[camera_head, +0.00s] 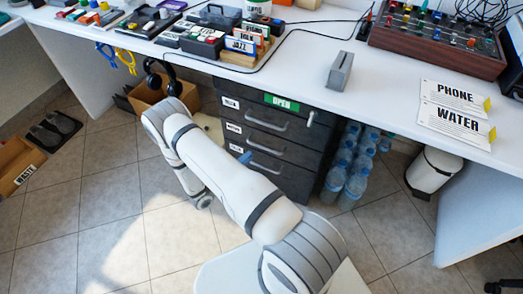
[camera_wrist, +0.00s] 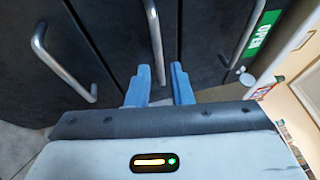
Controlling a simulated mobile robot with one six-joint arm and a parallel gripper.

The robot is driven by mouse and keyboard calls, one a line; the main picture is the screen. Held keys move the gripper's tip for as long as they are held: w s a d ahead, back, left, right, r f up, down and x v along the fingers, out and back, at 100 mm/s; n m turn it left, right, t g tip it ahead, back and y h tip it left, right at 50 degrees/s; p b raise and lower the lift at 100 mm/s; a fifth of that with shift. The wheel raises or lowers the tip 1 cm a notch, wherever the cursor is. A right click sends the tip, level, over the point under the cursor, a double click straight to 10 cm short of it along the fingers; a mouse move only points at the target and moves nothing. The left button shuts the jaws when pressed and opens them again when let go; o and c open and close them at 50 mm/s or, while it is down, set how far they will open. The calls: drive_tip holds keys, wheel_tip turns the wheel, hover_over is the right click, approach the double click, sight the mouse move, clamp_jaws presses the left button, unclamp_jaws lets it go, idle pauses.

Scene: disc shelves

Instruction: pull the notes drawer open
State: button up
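A dark drawer cabinet (camera_head: 300,160) stands under the white desk, with silver bar handles one above another. Small white labels (camera_head: 233,128) mark its drawers; I cannot read which says notes. The drawer fronts look flush. My gripper (camera_head: 243,156) is at the cabinet front, its blue fingers near the middle handle (camera_head: 265,148). In the wrist view my gripper (camera_wrist: 160,82) is open, with the end of the middle handle (camera_wrist: 156,45) showing between the fingertips. Whether they touch it, I cannot tell. The other handles are to the left (camera_wrist: 62,60) and right (camera_wrist: 246,35).
A green OPEN sign (camera_head: 282,102) is on the cabinet's upper front. Water bottles (camera_head: 352,170) stand right of it, and a cardboard box (camera_head: 160,100) with headphones stands left. A white bin (camera_head: 432,172) is farther right. Tiled floor in front left is clear.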

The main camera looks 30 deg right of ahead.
sight(261, 146)
drive_tip(key=b+x, duration=0.1)
drive_tip(key=x, duration=0.6)
drive_tip(key=shift+w+d+f, duration=0.1)
drive_tip(key=shift+d+f, duration=0.05)
drive_tip(key=shift+d, duration=0.2)
clamp_jaws()
